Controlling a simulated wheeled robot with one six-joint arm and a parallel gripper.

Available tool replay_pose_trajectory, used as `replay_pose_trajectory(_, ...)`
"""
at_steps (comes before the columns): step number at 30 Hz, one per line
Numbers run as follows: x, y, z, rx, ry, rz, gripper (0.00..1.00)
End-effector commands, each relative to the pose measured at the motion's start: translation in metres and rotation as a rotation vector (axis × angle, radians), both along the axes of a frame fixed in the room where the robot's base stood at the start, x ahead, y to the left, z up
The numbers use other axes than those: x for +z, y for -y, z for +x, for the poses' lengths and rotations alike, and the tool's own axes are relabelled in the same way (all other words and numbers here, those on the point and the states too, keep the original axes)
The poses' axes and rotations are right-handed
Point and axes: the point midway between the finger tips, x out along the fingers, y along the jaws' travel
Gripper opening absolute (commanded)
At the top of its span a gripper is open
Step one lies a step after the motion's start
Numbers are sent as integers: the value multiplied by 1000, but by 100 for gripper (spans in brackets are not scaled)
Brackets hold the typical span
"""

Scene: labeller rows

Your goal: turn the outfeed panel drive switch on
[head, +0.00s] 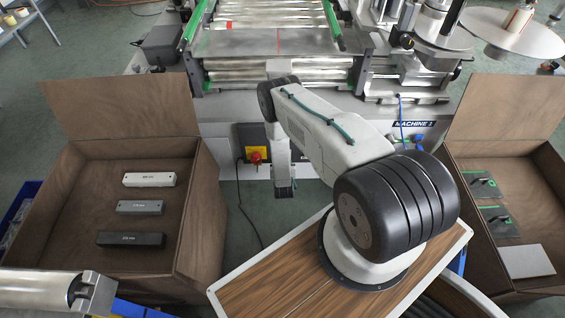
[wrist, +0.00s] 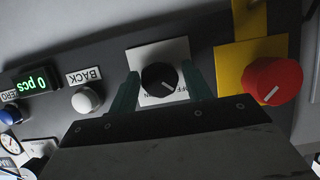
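In the wrist view a round black knob (wrist: 160,78) sits on a white plate (wrist: 148,52) with upside-down lettering that seems to read OFF and ON. Its white pointer line slants toward the lower right, on the OFF side. My gripper (wrist: 160,69) is open, with one green finger on each side of the knob. A gap shows on both sides; I cannot tell how deep the fingers reach. In the head view my gripper (head: 284,190) hangs in front of the machine's panel, and the arm hides the knob.
A red knob (wrist: 272,80) on a yellow plate stands close right of the fingers in the wrist view. A white BACK button (wrist: 87,99), a counter display (wrist: 37,81) and a blue button (wrist: 10,113) lie left. Brown boxes (head: 188,205) (head: 540,215) flank my arm in the head view.

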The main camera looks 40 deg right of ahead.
Motion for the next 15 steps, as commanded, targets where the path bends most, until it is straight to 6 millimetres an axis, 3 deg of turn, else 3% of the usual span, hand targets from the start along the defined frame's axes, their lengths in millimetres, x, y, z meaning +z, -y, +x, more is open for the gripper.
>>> replay_pose_trajectory(1,0,0,0,0,0,0,34)
replay_pose_trajectory(3,0,0,0,0,0,0,14)
replay_pose_trajectory(15,0,0,0,-1,28,42,14)
